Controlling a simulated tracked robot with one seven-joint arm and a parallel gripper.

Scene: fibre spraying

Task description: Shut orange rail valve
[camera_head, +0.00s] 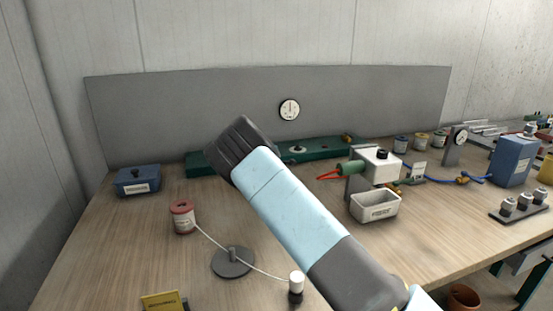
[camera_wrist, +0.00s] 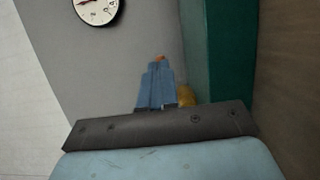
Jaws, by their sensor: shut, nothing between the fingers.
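A green rail (camera_head: 325,149) runs along the foot of the grey back panel, and it fills the right side of the wrist view (camera_wrist: 228,50). A small orange-brown valve (camera_head: 347,138) sits near its right end in the head view. In the wrist view my gripper (camera_wrist: 159,66) has its blue fingers together, with nothing between them. A small orange part (camera_wrist: 160,58) shows just beyond the fingertips; I cannot tell whether they touch it. A brass-yellow body (camera_wrist: 187,95) is partly hidden beside the fingers. In the head view my gripper is hidden behind my arm.
A round gauge (camera_head: 289,110) is on the grey panel (camera_head: 200,110). A blue box (camera_head: 138,180), red spool (camera_head: 183,217) and grey disc stand (camera_head: 233,262) are left of my arm. A white box (camera_head: 378,164) and open tray (camera_head: 374,206) are to its right.

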